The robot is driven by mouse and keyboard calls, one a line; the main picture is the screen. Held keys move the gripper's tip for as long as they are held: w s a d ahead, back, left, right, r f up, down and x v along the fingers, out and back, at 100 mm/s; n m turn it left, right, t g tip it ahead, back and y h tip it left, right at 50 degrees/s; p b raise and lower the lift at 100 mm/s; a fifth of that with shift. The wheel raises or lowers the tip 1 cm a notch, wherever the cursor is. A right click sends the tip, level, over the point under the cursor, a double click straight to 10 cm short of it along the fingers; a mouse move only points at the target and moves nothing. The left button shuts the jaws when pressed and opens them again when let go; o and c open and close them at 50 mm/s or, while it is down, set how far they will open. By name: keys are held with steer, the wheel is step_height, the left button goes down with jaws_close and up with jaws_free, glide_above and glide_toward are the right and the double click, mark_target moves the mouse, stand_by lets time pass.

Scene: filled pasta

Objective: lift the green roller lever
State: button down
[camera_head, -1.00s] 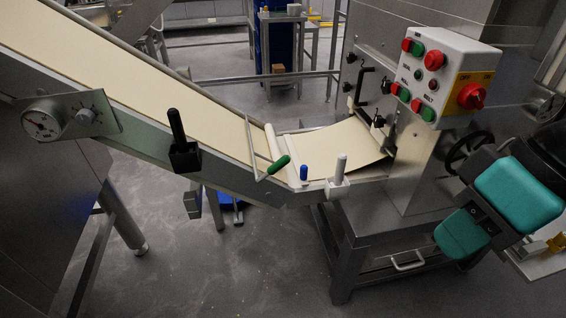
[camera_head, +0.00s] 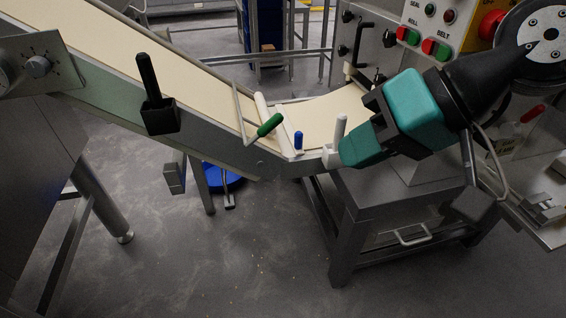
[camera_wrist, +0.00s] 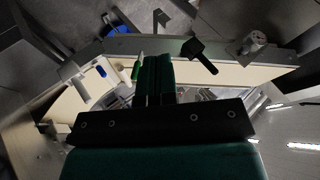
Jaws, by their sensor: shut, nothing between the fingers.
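The green roller lever (camera_head: 270,125) is a green handle on a thin white bar at the lower end of the sloping belt. It points up and to the right. In the wrist view the green handle (camera_wrist: 136,70) shows just left of my fingertips. My gripper (camera_head: 347,155) has teal fingers pressed together with nothing between them. In the head view it is to the right of the green lever and clearly apart from it, by the white lever. The fingers also show in the wrist view (camera_wrist: 156,62) and hide part of the belt.
A blue knob (camera_head: 298,141) and an upright white lever (camera_head: 339,132) stand on the belt's edge between the green lever and my gripper. A black lever (camera_head: 150,85) stands farther left. The pale belt (camera_head: 165,70) slopes up left. A button box (camera_head: 436,32) is at upper right.

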steer(key=w+a+f+m+t+y+b, duration=0.35)
steer(key=w+f+b, duration=0.35)
steer(key=b, duration=0.4)
steer(key=w+a+f+m+t+y+b, duration=0.25)
steer(key=w+f+m+y+b, duration=0.2)
steer(key=f+b, duration=0.45)
steer(key=w+d+f+m+t+h+b, duration=0.2)
steer(key=w+d+f+m+t+b, duration=0.2)
steer(key=w+f+m+t+b, duration=0.5)
steer(key=w+f+m+b, duration=0.1)
steer(key=m+b, duration=0.5)
steer(key=b, duration=0.2)
steer(key=shift+d+f+m+t, duration=0.15)
steer(key=shift+f+m+t, duration=0.15)
steer(key=shift+f+t, duration=0.1)
steer(key=shift+r, duration=0.1)
steer(key=s+a+r+p+x, duration=0.1)
steer(key=s+r+p+x, duration=0.1)
steer(key=p+x, duration=0.8)
steer(key=shift+p+x, duration=0.4)
steer(key=shift+x, duration=1)
